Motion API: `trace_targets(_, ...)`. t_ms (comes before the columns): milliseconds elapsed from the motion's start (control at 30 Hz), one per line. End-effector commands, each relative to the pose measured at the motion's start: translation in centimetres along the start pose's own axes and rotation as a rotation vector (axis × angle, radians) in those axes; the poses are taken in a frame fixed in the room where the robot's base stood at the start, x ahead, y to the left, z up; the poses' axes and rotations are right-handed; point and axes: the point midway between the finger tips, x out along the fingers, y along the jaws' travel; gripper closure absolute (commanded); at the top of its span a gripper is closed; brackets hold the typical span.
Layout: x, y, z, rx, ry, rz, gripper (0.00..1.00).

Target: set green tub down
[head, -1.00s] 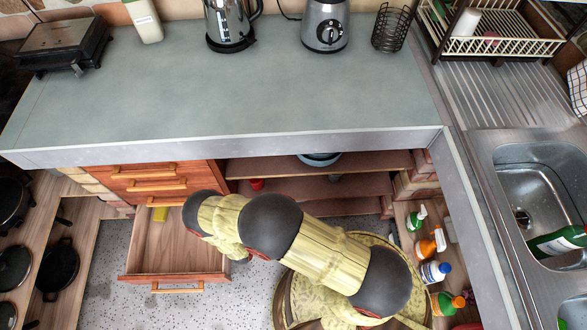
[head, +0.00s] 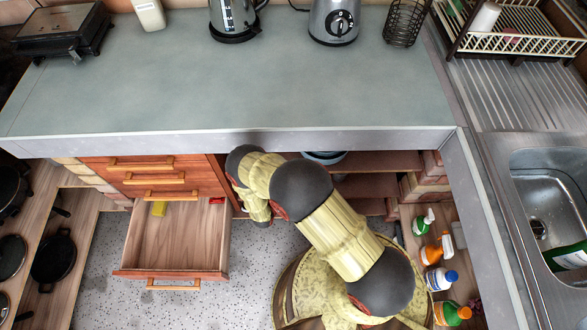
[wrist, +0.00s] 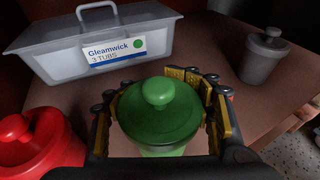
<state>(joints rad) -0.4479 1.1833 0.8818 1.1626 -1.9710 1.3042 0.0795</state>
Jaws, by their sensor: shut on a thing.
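The green tub (wrist: 158,118), with a round-knobbed lid, is upright between the fingers of my gripper (wrist: 162,112) in the wrist view. The gripper is shut on it. I cannot tell whether the tub's base touches the brown shelf (wrist: 210,62). A clear bin (wrist: 65,62) labelled "Gleamwick 3 TUBS" with a green dot stands behind and to the left. A red tub (wrist: 42,140) is at the near left, and a grey tub (wrist: 264,55) stands at the right. In the head view my arm reaches under the counter, and the green tub is hidden.
The worktop (head: 230,90) overhangs the shelves. An open drawer (head: 170,240) holding a yellow block (head: 159,209) sticks out left of my arm. Several spray and cleaning bottles (head: 436,249) stand at the right. Bare shelf shows between the bin and the grey tub.

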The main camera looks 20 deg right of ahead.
Motion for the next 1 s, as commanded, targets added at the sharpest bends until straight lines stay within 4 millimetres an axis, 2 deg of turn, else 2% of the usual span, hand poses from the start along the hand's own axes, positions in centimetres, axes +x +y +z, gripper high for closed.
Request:
trace_targets(167,1.0,0.0,0.3,0.002,-0.001,-0.002,0.78)
trace_targets(367,4.0,-0.1,1.1,0.002,-0.001,-0.003,0.78)
trace_targets(400,3.9,-0.1,0.0,-0.002,0.001,0.000,0.78)
trace_targets(467,4.0,0.0,-0.5,-0.001,0.000,0.001,0.78)
trace_targets(867,4.0,0.0,-0.6,-0.001,0.000,0.000,0.78)
trace_targets(900,4.0,0.0,-0.6,0.000,0.000,0.000,0.51)
trace_targets(1000,4.0,0.0,-0.6,0.000,0.000,0.000,0.45)
